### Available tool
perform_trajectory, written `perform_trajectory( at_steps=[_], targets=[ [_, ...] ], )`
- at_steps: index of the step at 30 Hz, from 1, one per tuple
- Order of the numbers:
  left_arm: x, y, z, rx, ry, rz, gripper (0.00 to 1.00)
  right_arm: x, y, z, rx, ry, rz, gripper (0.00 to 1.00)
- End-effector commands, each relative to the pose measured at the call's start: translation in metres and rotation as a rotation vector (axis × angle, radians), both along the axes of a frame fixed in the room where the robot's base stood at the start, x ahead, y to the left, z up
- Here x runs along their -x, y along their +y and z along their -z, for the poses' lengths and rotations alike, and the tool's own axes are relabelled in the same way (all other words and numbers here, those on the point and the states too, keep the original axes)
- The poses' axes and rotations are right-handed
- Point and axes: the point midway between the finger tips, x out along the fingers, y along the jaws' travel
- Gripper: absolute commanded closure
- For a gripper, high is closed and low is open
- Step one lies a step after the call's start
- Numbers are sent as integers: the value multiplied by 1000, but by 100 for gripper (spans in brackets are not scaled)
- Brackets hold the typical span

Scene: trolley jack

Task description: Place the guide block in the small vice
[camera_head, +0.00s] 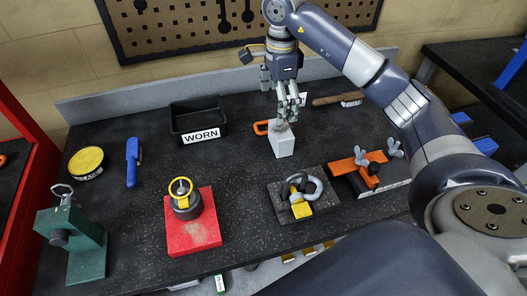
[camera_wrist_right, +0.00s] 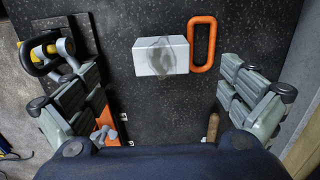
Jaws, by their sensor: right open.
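The guide block, seemingly the pale grey block (camera_head: 283,144), stands on the dark bench top near the middle. In the right wrist view the block (camera_wrist_right: 161,57) shows a darker grey patch on its top. My right gripper (camera_head: 288,108) is open and points down just above the block, with nothing held. In the wrist view its fingers (camera_wrist_right: 163,90) are wide apart, and the block lies ahead between their lines. The small vice, seemingly the green one (camera_head: 88,258) with a dark knob, stands at the bench's front left. My left gripper is not in view.
An orange loop (camera_wrist_right: 202,44) lies right beside the block. A black WORN bin (camera_head: 198,118), a blue-handled brush (camera_head: 132,162) and a yellow-topped round tin (camera_head: 86,161) stand left. A red plate (camera_head: 193,238), a shackle stand (camera_head: 304,196) and an orange clamp (camera_head: 357,166) line the front.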

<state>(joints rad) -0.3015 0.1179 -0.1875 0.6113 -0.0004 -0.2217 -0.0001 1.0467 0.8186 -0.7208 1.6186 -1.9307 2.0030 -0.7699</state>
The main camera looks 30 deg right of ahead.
Motion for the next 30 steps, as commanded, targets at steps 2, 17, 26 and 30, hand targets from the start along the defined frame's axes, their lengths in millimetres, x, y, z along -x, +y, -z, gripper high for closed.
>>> perform_trajectory(
  at_steps=[2,17,26,30],
  targets=[
    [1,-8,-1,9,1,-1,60,0,-3,6,9,7,3,2],
    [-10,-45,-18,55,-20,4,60,1,-4,61,7,7,1,2],
    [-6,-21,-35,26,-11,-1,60,3,-6,99,6,6,1,2],
    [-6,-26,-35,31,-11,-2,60,3,-7,107,7,4,1,2]
  ],
)
